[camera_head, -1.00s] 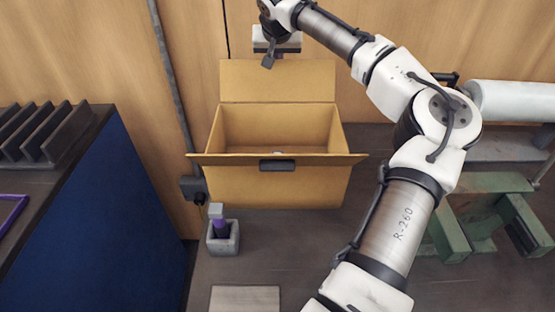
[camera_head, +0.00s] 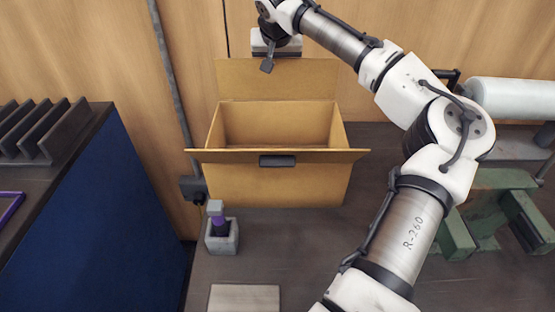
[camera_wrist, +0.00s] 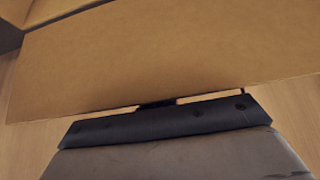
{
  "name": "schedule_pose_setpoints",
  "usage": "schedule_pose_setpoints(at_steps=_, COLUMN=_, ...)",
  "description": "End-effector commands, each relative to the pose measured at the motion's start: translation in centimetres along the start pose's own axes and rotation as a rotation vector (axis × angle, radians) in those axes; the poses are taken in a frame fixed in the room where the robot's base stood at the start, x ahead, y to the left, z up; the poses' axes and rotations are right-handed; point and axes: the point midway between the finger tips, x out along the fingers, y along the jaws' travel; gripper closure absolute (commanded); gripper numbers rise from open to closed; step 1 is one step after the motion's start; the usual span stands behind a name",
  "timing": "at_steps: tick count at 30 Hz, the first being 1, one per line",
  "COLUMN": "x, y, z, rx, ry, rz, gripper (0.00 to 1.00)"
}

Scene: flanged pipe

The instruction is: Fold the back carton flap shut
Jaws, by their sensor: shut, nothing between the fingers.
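The open brown carton (camera_head: 277,185) stands on the bench in the head view. Its back flap (camera_head: 300,80) stands up and leans back at the far side. The front flap (camera_head: 215,156) sticks out toward me, nearly edge-on. My gripper (camera_head: 276,50) is at the top edge of the back flap, on its far side. In the wrist view the back flap (camera_wrist: 150,60) fills the upper middle, and my shut, empty gripper (camera_wrist: 157,104) is at its edge, its tip partly hidden by the flap. I cannot tell whether they touch.
A wooden wall (camera_head: 400,35) rises close behind the carton. A grey holder (camera_head: 222,238) with a purple-banded tool stands front left of it. Green metal blocks (camera_head: 500,215) and a white roll (camera_head: 515,100) are at the right. A blue cabinet (camera_head: 90,210) is at the left.

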Motion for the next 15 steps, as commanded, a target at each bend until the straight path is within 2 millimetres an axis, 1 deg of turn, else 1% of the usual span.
schedule_pose_setpoints(at_steps=15, x=-1.8, y=0.1, z=1.7, rx=0.003, ry=0.015, rz=0.000, gripper=1.00)
